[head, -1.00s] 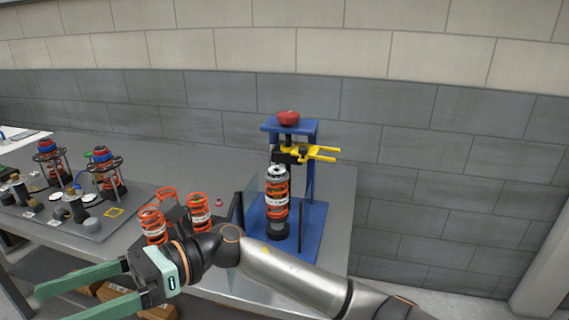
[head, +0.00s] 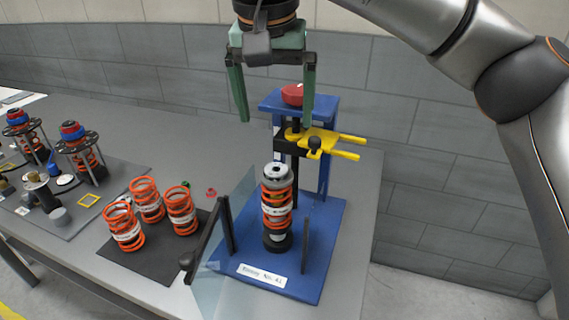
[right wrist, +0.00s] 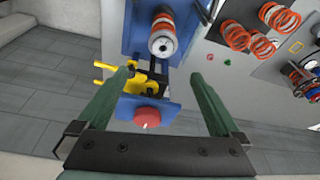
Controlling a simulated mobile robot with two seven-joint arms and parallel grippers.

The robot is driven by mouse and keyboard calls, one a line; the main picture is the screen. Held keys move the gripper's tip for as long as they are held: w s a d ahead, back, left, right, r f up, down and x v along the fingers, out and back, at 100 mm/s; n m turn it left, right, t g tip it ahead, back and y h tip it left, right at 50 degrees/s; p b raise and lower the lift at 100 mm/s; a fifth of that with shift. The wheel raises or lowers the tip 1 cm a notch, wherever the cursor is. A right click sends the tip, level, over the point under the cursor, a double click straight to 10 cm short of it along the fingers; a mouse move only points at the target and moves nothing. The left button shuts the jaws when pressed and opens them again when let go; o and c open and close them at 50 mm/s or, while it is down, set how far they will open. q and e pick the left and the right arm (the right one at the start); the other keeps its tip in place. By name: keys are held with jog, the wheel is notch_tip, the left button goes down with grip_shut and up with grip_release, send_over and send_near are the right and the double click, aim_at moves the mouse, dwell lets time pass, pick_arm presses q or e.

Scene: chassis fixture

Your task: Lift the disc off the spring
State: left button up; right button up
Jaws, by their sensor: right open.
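The silver-grey disc (head: 275,172) with a dark centre hole sits on top of the orange spring (head: 277,208), which stands upright around a dark-based strut on the blue press stand (head: 325,260). The disc also shows in the right wrist view (right wrist: 161,43). My right gripper (head: 276,120) is open and empty, its green fingers pointing down, above and apart from the disc. In the right wrist view, my right gripper (right wrist: 163,76) spreads its fingers wide, with the press's red knob (right wrist: 147,117) between them. My left gripper is not in view.
The yellow fork (head: 318,138) and red knob (head: 292,94) of the press are close behind the fingers. A clear guard (head: 236,215) with a black handle stands left of the spring. Several loose springs (head: 147,200) stand on a dark mat further left.

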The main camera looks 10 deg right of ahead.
send_over(276, 169)
jog(key=s, duration=0.2)
jog(key=x, duration=0.4)
jog(key=s+x, duration=0.1)
jog(key=x, duration=0.1)
jog(key=shift+a+f, duration=0.2)
jog(key=shift+a, duration=0.1)
jog(key=x, duration=0.5)
jog(key=shift+a+f, duration=0.3)
jog(key=shift+f, duration=0.1)
jog(key=c, duration=1.4)
jog(key=shift+r, duration=0.15)
jog(key=shift+r, duration=0.6)
jog(key=s+a+r, duration=0.2)
jog(key=s+r, duration=0.3)
jog(key=s, duration=0.1)
jog(key=s+a+r+b, duration=0.1)
jog(key=s+a+r, duration=0.1)
jog(key=s+r, duration=0.4)
jog(key=shift+s+a+r, duration=0.25)
jog(key=shift+s+r, duration=0.05)
jog(key=shift+s, duration=0.4)
jog(key=shift+f, duration=0.1)
